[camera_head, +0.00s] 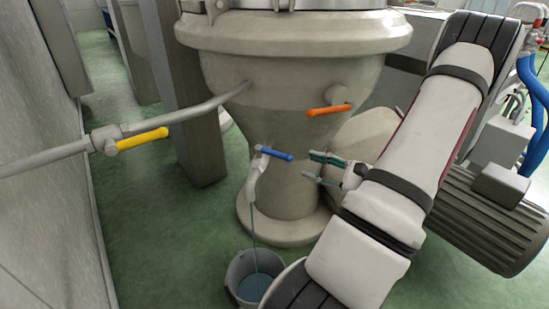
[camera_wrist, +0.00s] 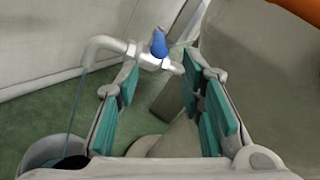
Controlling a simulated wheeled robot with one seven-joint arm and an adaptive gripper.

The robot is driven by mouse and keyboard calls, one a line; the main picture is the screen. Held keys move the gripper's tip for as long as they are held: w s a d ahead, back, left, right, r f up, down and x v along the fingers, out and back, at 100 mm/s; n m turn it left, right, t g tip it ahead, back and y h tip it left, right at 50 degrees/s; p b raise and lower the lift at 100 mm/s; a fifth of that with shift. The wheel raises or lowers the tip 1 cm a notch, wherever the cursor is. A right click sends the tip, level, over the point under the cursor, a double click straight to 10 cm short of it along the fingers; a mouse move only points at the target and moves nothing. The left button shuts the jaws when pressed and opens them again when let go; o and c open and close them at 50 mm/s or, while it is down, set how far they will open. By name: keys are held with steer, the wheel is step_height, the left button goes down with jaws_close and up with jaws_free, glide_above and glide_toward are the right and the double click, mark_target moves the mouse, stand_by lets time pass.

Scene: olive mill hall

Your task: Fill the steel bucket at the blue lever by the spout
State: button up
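The blue lever (camera_head: 275,153) sits on the valve of a pale spout (camera_head: 252,185) and points right, towards my gripper. A thin bluish stream runs from the spout into the steel bucket (camera_head: 231,284) on the floor. Bluish liquid shows inside the bucket; its right side is hidden by my arm. My gripper (camera_head: 310,167) is open and empty, a little right of the lever's tip and apart from it. In the wrist view, the blue lever (camera_wrist: 159,45) shows beyond the gap between my fingers (camera_wrist: 160,82). The bucket (camera_wrist: 40,150) is at lower left, partly cut off.
A yellow lever (camera_head: 142,138) sits on a pipe at left, and an orange lever (camera_head: 330,110) sits above right of the blue one. The large pale vessel (camera_head: 290,70) stands behind. A grey motor (camera_head: 480,220) is at right. Green floor is clear left of the bucket.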

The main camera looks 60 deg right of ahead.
mark_target(263, 150)
steer(key=w, duration=0.4)
steer(key=w+b, duration=0.1)
steer(key=w, duration=0.3)
steer(key=w+a+b, duration=0.1)
steer(key=w, duration=0.3)
steer(key=shift+w+a, duration=0.1)
jaws_close()
